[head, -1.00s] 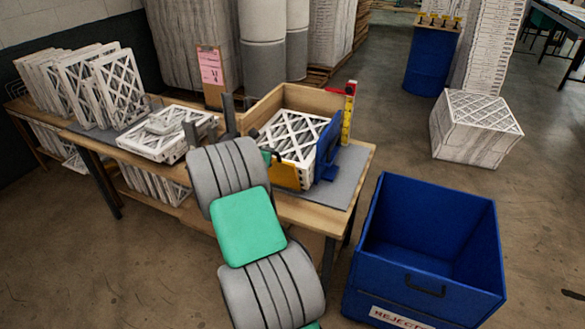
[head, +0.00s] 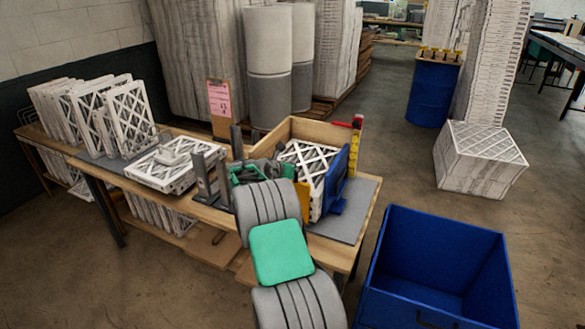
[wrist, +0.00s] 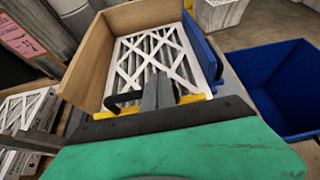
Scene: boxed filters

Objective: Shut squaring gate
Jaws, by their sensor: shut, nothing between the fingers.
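A yellow panel (wrist: 191,98) with a black handle (wrist: 124,98), apparently the squaring gate, stands along the near side of a wooden-walled jig. In the head view the yellow panel (head: 303,194) is mostly hidden behind my arm. A white lattice-faced filter (wrist: 155,58) lies in the jig; it also shows in the head view (head: 302,163). A blue plate (wrist: 202,48) stands along its right side. My gripper (wrist: 158,80) is shut and empty, its fingers just right of the black handle. I cannot tell whether they touch handle or panel.
Wooden walls (head: 310,129) back the jig. Left on the bench are a flat filter (head: 165,172), grey uprights and a row of standing filters (head: 127,118). A clipboard (head: 219,103) stands behind. A blue reject bin (head: 440,262) is on the floor to the right.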

